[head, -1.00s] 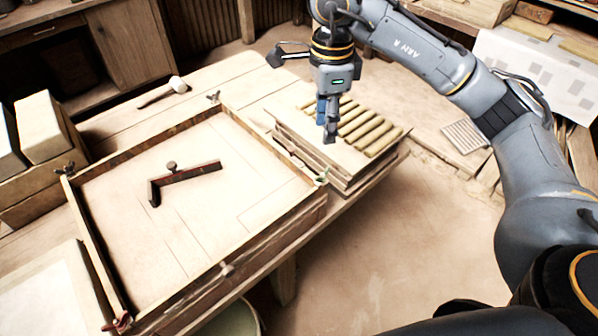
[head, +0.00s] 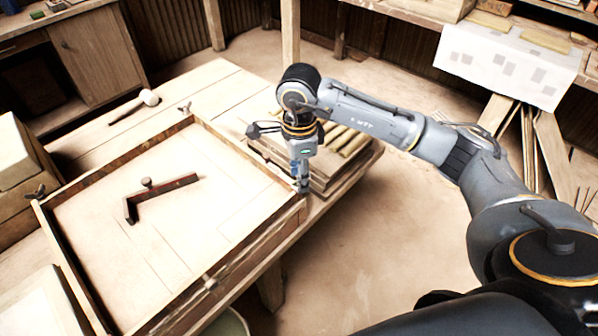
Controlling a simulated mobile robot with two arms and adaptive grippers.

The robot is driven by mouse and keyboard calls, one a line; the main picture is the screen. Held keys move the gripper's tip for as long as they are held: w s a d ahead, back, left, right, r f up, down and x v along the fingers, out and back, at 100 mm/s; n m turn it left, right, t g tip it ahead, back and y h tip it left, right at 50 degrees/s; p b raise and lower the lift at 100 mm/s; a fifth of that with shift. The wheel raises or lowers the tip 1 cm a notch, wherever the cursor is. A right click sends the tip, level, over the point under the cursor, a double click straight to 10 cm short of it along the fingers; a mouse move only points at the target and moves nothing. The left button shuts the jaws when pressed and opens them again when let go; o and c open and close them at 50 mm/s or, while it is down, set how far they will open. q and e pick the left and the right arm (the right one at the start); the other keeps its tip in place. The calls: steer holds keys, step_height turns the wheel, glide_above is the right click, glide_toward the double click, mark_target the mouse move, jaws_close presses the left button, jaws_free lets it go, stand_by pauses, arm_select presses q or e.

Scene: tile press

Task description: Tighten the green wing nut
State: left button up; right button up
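My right gripper (head: 303,188) points straight down at the right corner of the wooden frame (head: 247,237). Its fingertips are right at the corner where the green wing nut showed earlier. The green wing nut is now hidden by the fingers, and whether they touch it or are closed around it cannot be seen. My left gripper is not in view.
A dark L-shaped tool (head: 165,195) lies on the panel inside the frame. A mallet (head: 148,98) lies on the table behind. Open floor lies to the right.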

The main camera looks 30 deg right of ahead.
jaws_close()
steer(key=shift+m+b, duration=0.45)
steer(key=shift+m, duration=0.25)
jaws_free()
step_height(320, 180, up, 12)
stand_by(0.4)
